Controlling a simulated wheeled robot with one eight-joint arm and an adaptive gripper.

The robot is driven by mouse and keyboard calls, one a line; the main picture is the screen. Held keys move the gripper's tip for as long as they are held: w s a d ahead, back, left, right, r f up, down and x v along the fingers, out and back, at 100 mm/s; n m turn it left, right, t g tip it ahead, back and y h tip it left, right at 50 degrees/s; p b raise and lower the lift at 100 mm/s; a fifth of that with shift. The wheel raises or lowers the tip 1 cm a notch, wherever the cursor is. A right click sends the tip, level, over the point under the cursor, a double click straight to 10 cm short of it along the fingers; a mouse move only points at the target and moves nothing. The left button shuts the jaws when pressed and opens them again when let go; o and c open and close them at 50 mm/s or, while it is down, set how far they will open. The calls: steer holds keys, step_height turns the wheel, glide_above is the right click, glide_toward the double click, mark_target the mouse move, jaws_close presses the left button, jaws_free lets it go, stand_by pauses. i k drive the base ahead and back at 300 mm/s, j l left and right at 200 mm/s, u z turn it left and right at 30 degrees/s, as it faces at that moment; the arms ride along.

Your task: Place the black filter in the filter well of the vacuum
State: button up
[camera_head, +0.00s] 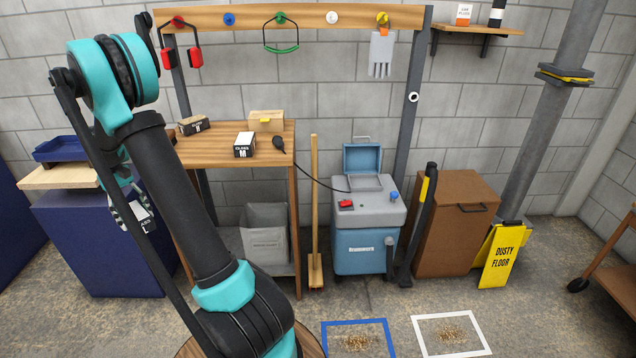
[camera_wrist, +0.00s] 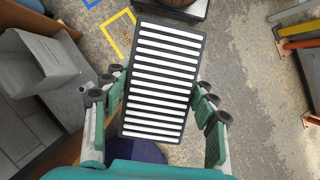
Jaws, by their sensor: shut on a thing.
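My gripper (camera_wrist: 160,90) is shut on a black-framed filter (camera_wrist: 166,82) with white pleats, its fingers at the filter's two long sides. In the head view my gripper (camera_head: 128,208) is at the left, partly behind my arm, and the held filter (camera_head: 145,217) shows a white label there. The blue and grey vacuum (camera_head: 366,252) stands on the floor right of centre, well away from my gripper. Its blue lid (camera_head: 362,159) stands open above the filter well (camera_head: 367,183). The well's inside is hard to make out.
The wooden bench (camera_head: 219,158) carries a dark box-shaped filter (camera_head: 193,125), a Class M filter (camera_head: 244,145) and a tan one (camera_head: 266,121). A broom (camera_head: 314,215), a black upright tool (camera_head: 420,225) and a brown cabinet (camera_head: 455,225) flank the vacuum.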

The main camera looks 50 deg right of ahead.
mark_target(364, 184)
steer(key=k+l+u, duration=0.15)
steer(key=u, duration=0.3)
steer(key=k+l+z, duration=0.45)
steer(key=l, duration=0.35)
steer(key=l+z, duration=0.25)
steer(key=z, duration=0.15)
steer(key=l+z, duration=0.3)
steer(key=z, duration=0.15)
steer(key=i+j+z, duration=0.4)
steer(key=j+z, duration=0.25)
steer(key=i+j+z, duration=0.1)
steer(key=j+z, duration=0.2)
steer(key=j, duration=0.2)
steer(key=j+z, duration=0.35)
steer(key=i+j, duration=0.05)
steer(key=j, duration=0.05)
